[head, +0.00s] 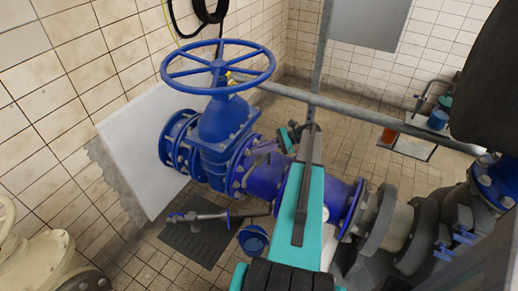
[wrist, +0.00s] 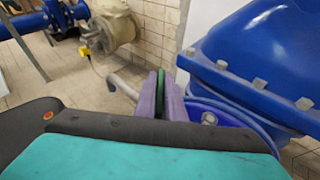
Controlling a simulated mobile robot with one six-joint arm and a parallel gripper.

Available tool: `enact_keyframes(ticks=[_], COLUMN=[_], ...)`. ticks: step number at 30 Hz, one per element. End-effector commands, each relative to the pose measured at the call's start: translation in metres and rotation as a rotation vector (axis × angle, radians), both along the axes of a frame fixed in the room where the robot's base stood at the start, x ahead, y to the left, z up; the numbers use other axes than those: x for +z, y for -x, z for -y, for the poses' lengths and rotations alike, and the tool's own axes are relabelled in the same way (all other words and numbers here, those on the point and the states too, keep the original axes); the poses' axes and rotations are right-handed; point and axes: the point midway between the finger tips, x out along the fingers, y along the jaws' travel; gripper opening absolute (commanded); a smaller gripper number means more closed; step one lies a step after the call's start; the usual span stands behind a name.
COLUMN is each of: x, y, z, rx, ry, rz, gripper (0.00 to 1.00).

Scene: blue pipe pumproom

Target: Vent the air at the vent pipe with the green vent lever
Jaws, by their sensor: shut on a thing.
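In the wrist view, the green vent lever (wrist: 161,101) shows as a thin upright green strip. My gripper (wrist: 160,97) has its two purple fingers on either side of it, shut on it. Most of the lever is hidden by the fingers. A thin bent grey pipe (wrist: 122,86), perhaps the vent pipe, is just left of the fingers. In the head view, my gripper (head: 312,130) is at the far end of my teal arm, above the blue pipe (head: 264,180). The lever cannot be made out clearly there.
A big blue valve with a handwheel (head: 220,66) stands left of my arm in the head view. A grey rail (head: 350,112) crosses behind. A grate (head: 195,246) lies on the tiled floor. In the wrist view, a blue valve body (wrist: 245,60) is close on the right.

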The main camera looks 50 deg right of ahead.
Motion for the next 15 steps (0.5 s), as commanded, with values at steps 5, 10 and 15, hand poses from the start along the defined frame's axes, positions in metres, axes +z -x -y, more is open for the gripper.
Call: enact_keyframes(ticks=[5,10,15], x=[0.0012,0.0011,0.0011], y=[-0.0012,-0.0007,-0.0003], z=[0.0024,0.0017,0.0011], rx=[0.048,0.069,0.074], ry=[-0.001,0.0,0.0], rz=[0.007,0.01,0.01], gripper=[0.0,0.0,0.0])
